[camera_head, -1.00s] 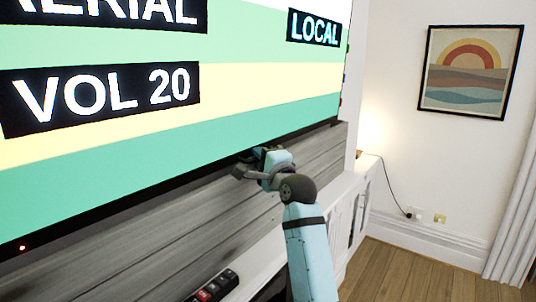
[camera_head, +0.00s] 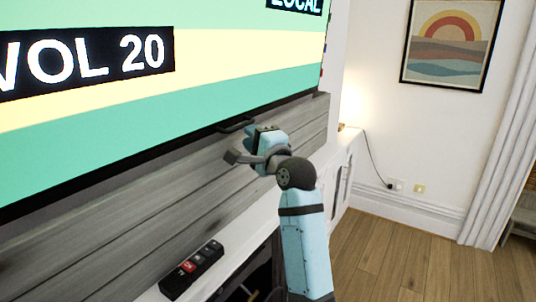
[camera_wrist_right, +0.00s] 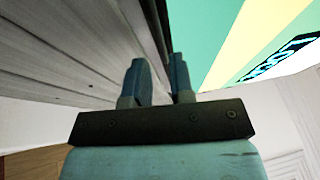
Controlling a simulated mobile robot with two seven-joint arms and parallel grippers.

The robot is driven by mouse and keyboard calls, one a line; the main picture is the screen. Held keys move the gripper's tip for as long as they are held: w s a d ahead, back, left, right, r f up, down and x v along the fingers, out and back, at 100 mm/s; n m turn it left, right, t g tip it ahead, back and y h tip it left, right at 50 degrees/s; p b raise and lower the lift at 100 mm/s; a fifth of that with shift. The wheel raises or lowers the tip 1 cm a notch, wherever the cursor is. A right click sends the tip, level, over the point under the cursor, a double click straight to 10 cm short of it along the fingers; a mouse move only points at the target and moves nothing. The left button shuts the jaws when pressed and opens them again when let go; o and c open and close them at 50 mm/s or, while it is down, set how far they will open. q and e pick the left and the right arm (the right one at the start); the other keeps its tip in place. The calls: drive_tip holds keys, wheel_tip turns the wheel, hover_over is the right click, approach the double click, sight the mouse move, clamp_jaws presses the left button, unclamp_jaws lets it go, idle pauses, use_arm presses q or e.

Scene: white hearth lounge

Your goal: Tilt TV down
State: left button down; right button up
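The large TV (camera_head: 200,95) fills the upper left of the head view, with its screen lit in green and cream bands. A small dark handle (camera_head: 236,125) sticks out under its bottom edge. My right gripper (camera_head: 241,145) is just below and in front of this handle, apart from it as far as I can see. In the right wrist view, the two blue fingers (camera_wrist_right: 159,80) stand apart with nothing visibly held between them. The TV's dark edge and screen (camera_wrist_right: 235,45) lie beyond and to the right of them. My left gripper is not in view.
A grey plank wall panel (camera_head: 130,225) is behind the TV. A black remote (camera_head: 192,270) with a red button lies on the white console (camera_head: 222,250) below. A framed picture (camera_head: 452,42) hangs on the right wall. Wooden floor (camera_head: 400,255) is open at right.

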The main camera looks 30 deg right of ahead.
drive_tip(key=s+f, duration=0.1)
drive_tip(key=s, duration=0.6)
drive_tip(key=shift+s+f+b, duration=0.15)
drive_tip(key=shift+s+b, duration=0.25)
drive_tip(key=shift+b, duration=0.05)
drive_tip(key=shift+f, duration=0.1)
